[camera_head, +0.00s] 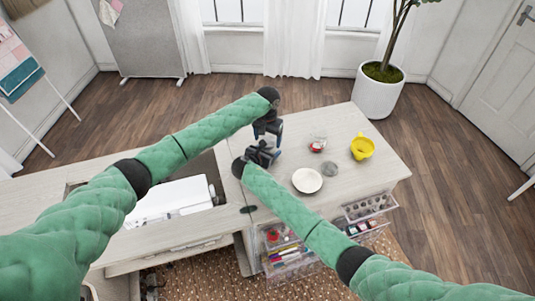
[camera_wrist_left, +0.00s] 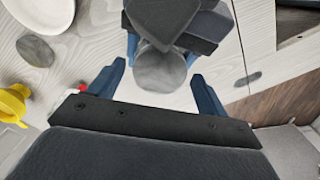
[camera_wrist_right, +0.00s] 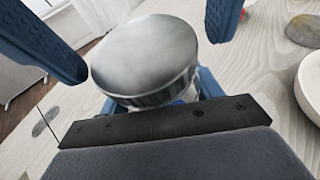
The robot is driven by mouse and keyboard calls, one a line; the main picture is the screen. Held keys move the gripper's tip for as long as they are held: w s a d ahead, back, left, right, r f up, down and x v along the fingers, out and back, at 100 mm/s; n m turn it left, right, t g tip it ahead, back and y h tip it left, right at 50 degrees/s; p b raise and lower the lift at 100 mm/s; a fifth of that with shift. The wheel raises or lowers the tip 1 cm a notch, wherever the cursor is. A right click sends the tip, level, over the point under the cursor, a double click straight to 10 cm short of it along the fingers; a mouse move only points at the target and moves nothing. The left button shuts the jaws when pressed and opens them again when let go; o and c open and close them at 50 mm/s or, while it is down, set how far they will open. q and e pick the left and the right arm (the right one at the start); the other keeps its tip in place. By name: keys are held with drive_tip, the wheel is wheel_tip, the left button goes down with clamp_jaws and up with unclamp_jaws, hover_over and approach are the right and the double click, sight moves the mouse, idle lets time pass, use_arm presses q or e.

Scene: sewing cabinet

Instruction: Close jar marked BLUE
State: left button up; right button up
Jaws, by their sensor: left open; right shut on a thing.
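A jar with a silver round lid (camera_wrist_right: 145,55) is in my right gripper (camera_wrist_right: 185,88); its body is mostly hidden under the lid, with a bit of blue and white showing. The label cannot be read. The lid appears to sit on top of the jar; whether it is fully seated cannot be told. The lid also shows in the left wrist view (camera_wrist_left: 160,72). My left gripper (camera_wrist_left: 156,85) is open, its blue fingers apart on either side of the lid. In the head view my left gripper (camera_head: 268,132) is just above my right gripper (camera_head: 262,156), over the table.
The pale table (camera_head: 345,120) also holds a white dish (camera_head: 307,180), a loose grey disc (camera_head: 330,169), a small jar with red (camera_head: 317,145) and a yellow pitcher (camera_head: 362,147). A white sewing machine (camera_head: 170,200) sits left. Clear drawers (camera_head: 368,207) stick out in front.

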use_arm(q)
drive_tip(key=shift+f, duration=0.15)
drive_tip(key=c, duration=1)
drive_tip(key=o, duration=1.1)
wheel_tip(320, 180, up, 12)
